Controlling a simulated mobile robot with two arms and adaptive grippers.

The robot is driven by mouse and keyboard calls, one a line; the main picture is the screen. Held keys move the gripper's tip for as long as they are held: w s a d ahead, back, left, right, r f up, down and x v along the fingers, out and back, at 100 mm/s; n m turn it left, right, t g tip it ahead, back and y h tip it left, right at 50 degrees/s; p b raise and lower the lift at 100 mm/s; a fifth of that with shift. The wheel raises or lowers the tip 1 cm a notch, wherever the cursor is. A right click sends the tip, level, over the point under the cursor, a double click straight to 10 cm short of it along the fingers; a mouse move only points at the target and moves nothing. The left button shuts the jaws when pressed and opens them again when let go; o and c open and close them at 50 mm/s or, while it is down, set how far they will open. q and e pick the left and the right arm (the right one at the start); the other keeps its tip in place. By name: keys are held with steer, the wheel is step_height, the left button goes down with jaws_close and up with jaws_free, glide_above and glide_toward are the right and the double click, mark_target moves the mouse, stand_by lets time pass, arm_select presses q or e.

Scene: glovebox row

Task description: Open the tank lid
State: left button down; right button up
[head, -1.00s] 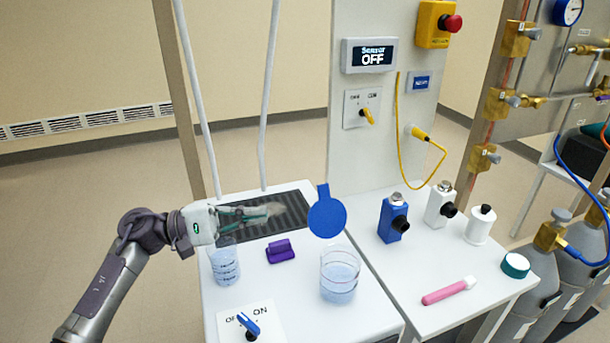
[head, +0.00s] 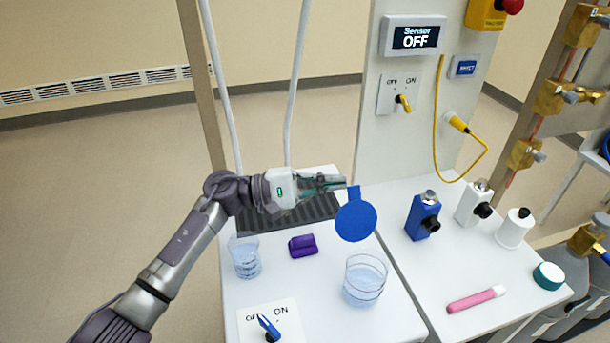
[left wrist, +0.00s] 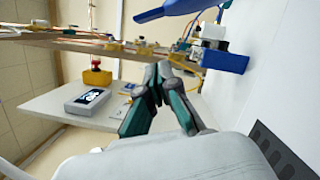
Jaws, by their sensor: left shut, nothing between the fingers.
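The blue round lid (head: 356,221) with a short tab stands raised above the clear tank (head: 365,284), which holds pale liquid. The tank stands open below it on the white bench. My left gripper (head: 342,183) is shut and empty, just left of the lid's tab at its upper edge. I cannot tell whether it touches the tab. In the left wrist view the shut fingertips (left wrist: 163,72) show, and a blue piece at the top that looks like the lid (left wrist: 182,8) is apart from them. My right gripper is out of view.
A second clear beaker (head: 245,258), a purple block (head: 303,246) and a blue-handled switch (head: 268,327) share the bench. A dark grille (head: 315,209) lies behind. Blue (head: 423,216) and white bottles (head: 474,205) and a pink tube (head: 476,299) stand or lie at right.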

mark_target(355, 214)
arm_select(q)
steer(key=s, duration=0.1)
steer(key=s+r+p, duration=0.1)
steer(key=s, duration=0.1)
steer(key=shift+s+d+r+p, duration=0.1)
steer(key=shift+s+r+p, duration=0.1)
steer(key=shift+r+p, duration=0.1)
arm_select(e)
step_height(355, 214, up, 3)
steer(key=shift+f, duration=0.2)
